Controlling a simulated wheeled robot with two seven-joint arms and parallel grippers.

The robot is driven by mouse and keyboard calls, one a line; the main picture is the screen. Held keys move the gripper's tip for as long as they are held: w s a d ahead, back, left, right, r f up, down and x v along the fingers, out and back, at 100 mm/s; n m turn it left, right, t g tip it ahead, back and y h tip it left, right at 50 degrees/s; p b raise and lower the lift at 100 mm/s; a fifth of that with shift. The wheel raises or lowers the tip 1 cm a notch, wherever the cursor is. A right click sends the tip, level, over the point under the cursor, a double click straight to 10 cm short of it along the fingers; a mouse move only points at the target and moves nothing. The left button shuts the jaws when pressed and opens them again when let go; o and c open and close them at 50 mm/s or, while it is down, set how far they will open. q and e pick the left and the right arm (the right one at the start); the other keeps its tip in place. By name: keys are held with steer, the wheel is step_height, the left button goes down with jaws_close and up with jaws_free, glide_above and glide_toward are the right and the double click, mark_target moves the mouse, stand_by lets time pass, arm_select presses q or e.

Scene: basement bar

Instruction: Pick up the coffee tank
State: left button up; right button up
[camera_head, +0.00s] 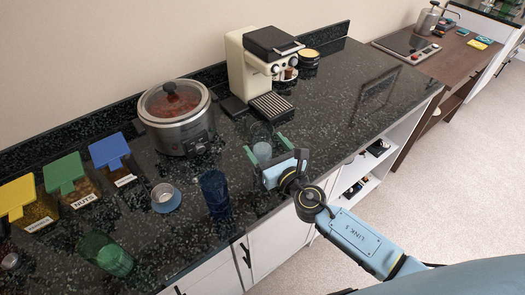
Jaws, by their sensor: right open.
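A clear, dark-tinted container (261,131), which looks like the coffee tank, stands on the black counter in front of the coffee machine (262,62). A pale blue round shape (262,151) shows just in front of it; I cannot tell whether it is part of the tank. My right gripper (264,143) reaches in from the lower right, its two green fingers apart, one on each side of the pale shape and the near part of the tank. It is open, and whether a finger touches the tank cannot be told. My left gripper is out of view.
A slow cooker (176,117) stands left of the gripper. Lidded containers (66,177) line the left. The counter (345,110) is clear to the right.

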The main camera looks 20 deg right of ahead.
steer(key=x, duration=0.4)
steer(key=shift+a+f, duration=0.1)
steer(key=shift+f, duration=0.05)
steer(key=c, duration=1.3)
